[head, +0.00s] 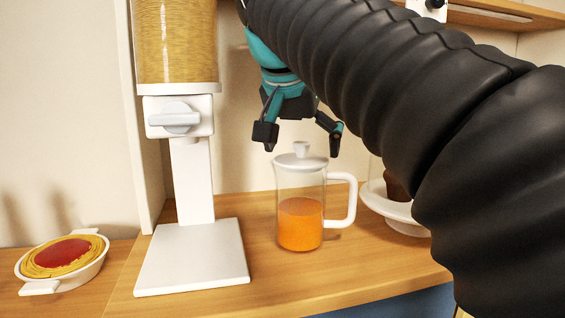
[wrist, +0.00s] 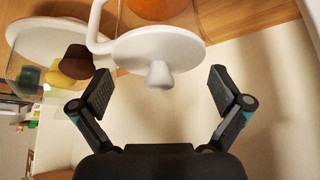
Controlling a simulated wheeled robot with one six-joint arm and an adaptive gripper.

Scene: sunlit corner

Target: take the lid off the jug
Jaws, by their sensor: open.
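The jug (head: 300,222) is clear with orange liquid inside and a white handle on its right. It stands upright on the wooden counter. Its white lid (head: 288,161) sits on top, with a small knob (head: 302,148) in the middle. In the wrist view the lid (wrist: 150,48) and knob (wrist: 160,75) show between the fingers, ahead of them. My gripper (head: 300,138) is open and empty just above the lid, its fingers spread to either side of the knob. It also shows open in the wrist view (wrist: 162,92).
A dispenser (head: 192,190) with a white base stands close to the left of the jug. A white stand (head: 397,208) with brown food is to the right, partly behind my arm. A pasta dish (head: 62,262) sits far left. The counter front (head: 290,285) is clear.

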